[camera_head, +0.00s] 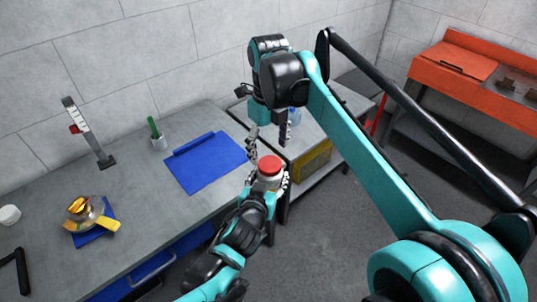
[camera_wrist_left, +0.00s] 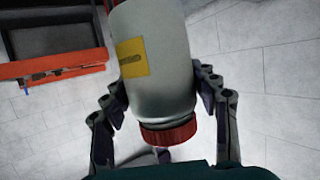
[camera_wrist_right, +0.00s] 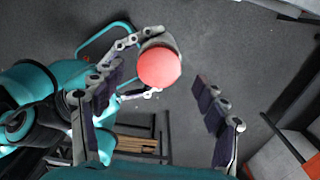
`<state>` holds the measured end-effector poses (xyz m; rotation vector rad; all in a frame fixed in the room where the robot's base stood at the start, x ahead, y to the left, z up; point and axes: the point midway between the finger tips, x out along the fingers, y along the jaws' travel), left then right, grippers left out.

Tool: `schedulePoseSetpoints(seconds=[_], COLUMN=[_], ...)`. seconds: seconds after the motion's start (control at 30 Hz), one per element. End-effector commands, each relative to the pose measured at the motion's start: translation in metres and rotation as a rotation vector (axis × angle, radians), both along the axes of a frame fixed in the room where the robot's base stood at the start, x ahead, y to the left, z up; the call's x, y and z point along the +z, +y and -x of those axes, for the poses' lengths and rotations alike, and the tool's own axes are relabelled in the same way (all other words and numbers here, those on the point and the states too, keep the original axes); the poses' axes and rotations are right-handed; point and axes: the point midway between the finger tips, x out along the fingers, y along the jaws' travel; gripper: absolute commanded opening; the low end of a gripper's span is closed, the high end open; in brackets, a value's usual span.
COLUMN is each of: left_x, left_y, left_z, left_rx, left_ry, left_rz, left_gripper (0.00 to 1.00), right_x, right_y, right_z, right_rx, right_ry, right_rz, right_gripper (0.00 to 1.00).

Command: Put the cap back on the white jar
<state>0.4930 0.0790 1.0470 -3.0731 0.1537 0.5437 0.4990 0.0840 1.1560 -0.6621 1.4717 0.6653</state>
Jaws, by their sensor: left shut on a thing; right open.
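The white jar (camera_wrist_left: 158,60) has a yellow label and is held by my left gripper (camera_head: 268,182), whose fingers close on its sides. The red cap (camera_head: 269,165) sits on the jar's mouth; how tightly it is seated I cannot tell. It also shows at the jar's end in the left wrist view (camera_wrist_left: 168,134). My right gripper (camera_head: 268,137) is open and empty just above the jar, pointing down. In the right wrist view the cap (camera_wrist_right: 159,67) appears between the open fingers, nearer the left finger, apart from them.
The grey workbench (camera_head: 140,205) carries a blue mat (camera_head: 207,162), a cup with a green-handled tool (camera_head: 157,134), a stand (camera_head: 90,135) and a metal part with yellow pieces (camera_head: 85,214). A low cabinet (camera_head: 312,160) is behind the jar. An orange bench (camera_head: 460,65) stands right.

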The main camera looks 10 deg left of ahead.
Motion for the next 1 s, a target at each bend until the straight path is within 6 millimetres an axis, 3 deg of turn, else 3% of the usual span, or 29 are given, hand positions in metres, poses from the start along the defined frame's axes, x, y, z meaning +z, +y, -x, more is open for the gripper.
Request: schedulePoseSetpoints(seconds=[0.4, 0.53, 0.67, 1.0], left_x=[0.000, 0.000, 0.000, 0.000], left_y=[0.000, 0.000, 0.000, 0.000], left_z=[0.000, 0.000, 0.000, 0.000], left_rx=[0.000, -0.001, 0.000, 0.000], left_ry=[-0.001, -0.001, -0.001, -0.001], left_rz=[0.000, 0.000, 0.000, 0.000], left_gripper=[0.00, 0.00, 0.00, 0.00], right_x=[0.006, 0.007, 0.008, 0.015], right_y=[0.000, 0.000, 0.000, -0.001], right_z=[0.000, 0.000, 0.000, 0.001], right_rx=[0.008, 0.099, 0.323, 1.164], right_ry=[0.000, 0.000, 0.000, -0.001], right_rz=[0.000, 0.000, -0.002, -0.005], right_gripper=[0.70, 0.70, 0.70, 0.70])
